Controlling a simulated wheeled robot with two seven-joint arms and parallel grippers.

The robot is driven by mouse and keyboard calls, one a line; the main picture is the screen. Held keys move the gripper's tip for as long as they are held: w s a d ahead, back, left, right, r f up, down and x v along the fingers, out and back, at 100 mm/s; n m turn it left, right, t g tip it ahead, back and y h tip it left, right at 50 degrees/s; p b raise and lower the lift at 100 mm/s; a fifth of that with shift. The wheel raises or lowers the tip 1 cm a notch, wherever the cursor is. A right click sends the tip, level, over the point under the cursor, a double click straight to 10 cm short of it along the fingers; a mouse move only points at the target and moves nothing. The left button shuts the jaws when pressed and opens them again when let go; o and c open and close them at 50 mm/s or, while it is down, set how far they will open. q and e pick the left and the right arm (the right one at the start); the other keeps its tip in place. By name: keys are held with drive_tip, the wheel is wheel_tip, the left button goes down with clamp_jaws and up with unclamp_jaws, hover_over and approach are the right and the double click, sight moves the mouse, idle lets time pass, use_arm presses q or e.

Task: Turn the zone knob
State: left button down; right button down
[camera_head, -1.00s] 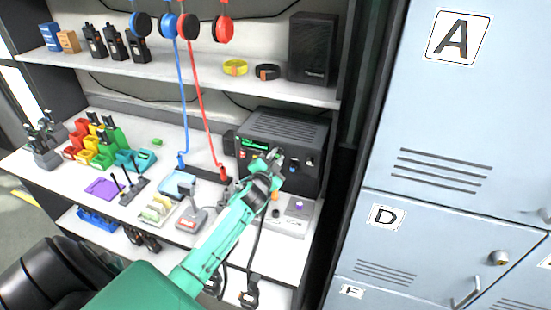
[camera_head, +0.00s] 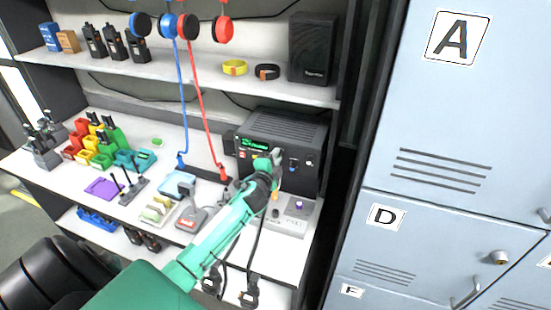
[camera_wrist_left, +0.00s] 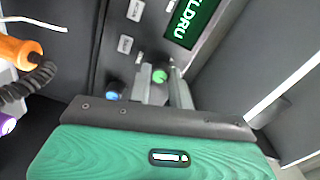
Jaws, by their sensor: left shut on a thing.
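A black radio unit (camera_head: 285,125) with a lit green display stands at the right end of the worktop. My left gripper (camera_head: 277,157) reaches its front panel, fingers pointing at it. In the left wrist view, the fingers (camera_wrist_left: 166,88) are shut on a small knob with a green face (camera_wrist_left: 160,76). A blue-faced knob (camera_wrist_left: 115,90) sits beside it, apart from the fingers. It also shows in the head view (camera_head: 293,164), with a pale knob (camera_head: 309,163) to its right. No zone label is readable. My right gripper is not in view.
An orange-handled item with a coiled cord (camera_wrist_left: 20,50) lies close to the gripper in the wrist view. A grey desk console (camera_head: 290,222) sits below the radio. Headsets hang at the shelf with blue and red cords. Lockers (camera_head: 440,150) stand to the right.

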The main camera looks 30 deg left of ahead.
use_arm(q)
drive_tip(key=shift+f, duration=0.1)
drive_tip(key=c, duration=1.3)
unclamp_jaws()
drive_tip(key=shift+b+v, duration=1.6)
drive_tip(key=shift+v, duration=5.35)
drive_tip(key=shift+d, duration=0.1)
